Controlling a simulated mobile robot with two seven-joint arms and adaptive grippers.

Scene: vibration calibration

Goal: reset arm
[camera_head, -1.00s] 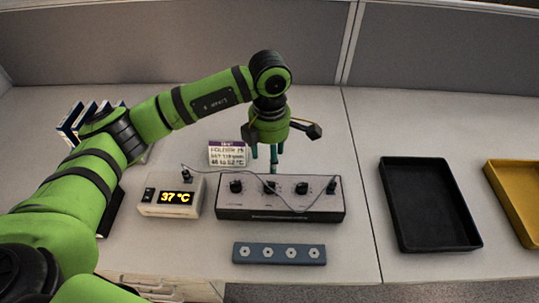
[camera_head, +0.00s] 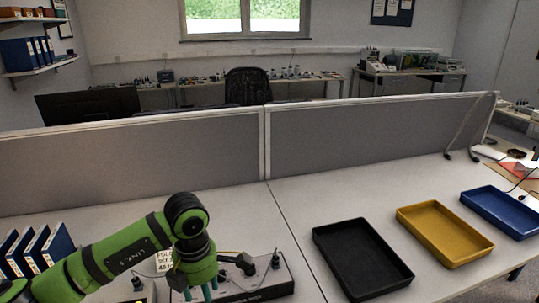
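My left arm, green with black bands, comes in from the lower left. Its gripper (camera_head: 202,289) points down over the left part of a grey control box (camera_head: 262,284) with black knobs. The fingertips are near the bottom edge, and I cannot tell whether they are open or shut. A small white sign (camera_head: 163,262) is partly hidden behind the arm. My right gripper does not show.
A black tray (camera_head: 318,238), a yellow tray (camera_head: 402,217) and a blue tray (camera_head: 466,201) lie on the right of the table. Blue binders (camera_head: 60,243) stand at the left. A grey partition (camera_head: 360,143) closes the table's back. Bare table lies between the control box and black tray.

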